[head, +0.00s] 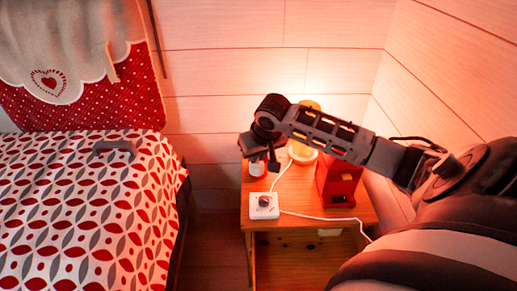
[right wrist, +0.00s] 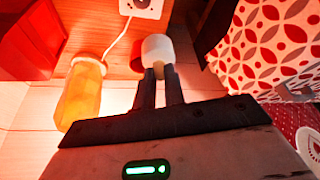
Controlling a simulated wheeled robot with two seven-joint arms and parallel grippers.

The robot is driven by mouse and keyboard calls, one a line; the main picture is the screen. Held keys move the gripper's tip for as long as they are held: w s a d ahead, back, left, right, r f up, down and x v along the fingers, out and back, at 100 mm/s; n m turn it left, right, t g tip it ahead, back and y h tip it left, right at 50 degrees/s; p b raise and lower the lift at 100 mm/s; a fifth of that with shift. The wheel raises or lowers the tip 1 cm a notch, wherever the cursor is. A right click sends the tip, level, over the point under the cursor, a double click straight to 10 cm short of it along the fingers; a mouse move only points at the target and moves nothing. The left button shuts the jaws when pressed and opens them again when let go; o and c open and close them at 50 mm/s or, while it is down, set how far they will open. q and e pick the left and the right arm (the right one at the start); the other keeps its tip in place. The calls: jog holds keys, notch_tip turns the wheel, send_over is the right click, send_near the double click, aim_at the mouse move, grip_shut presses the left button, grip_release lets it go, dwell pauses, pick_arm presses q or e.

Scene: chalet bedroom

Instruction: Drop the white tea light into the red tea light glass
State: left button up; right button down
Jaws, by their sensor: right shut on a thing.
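My right gripper (head: 265,162) is over the left part of the bedside table. In the right wrist view its fingers (right wrist: 160,76) are shut on a small cream-white piece (right wrist: 158,71), which I take as the white tea light. A wider white rounded cylinder (right wrist: 157,46) shows right at the fingertips; I cannot tell if it is part of the held piece or stands behind it. It also shows below the gripper in the head view (head: 257,168). A red rounded thing (right wrist: 88,67), likely the red tea light glass, is left of the fingertips, partly hidden. My left gripper is not in view.
On the wooden bedside table (head: 290,222) stand a glowing lamp (head: 303,151), a red box-like thing (head: 338,184) and a white square dimmer (head: 264,206) with a white cable. The bed (head: 75,215) is left, across a narrow gap. Walls close the back and right.

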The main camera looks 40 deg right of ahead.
jog(key=shift+w+d+f+b, duration=1)
jog(key=shift+w+d+f, duration=0.75)
jog(key=shift+f, duration=0.5)
jog(key=shift+w+d+f+b, duration=1.05)
jog(key=shift+w+d+f, duration=0.7)
jog(key=shift+f, duration=0.5)
jog(key=shift+w+d+f+b, duration=1)
jog(key=shift+w+d+f, duration=0.75)
jog(key=shift+f, duration=0.5)
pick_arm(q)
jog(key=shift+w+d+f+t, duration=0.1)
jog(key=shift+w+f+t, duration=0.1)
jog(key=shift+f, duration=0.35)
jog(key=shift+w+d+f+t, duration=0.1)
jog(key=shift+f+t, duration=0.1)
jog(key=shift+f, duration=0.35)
pick_arm(e)
jog(key=shift+w+a, duration=0.1)
jog(key=shift+a, duration=0.05)
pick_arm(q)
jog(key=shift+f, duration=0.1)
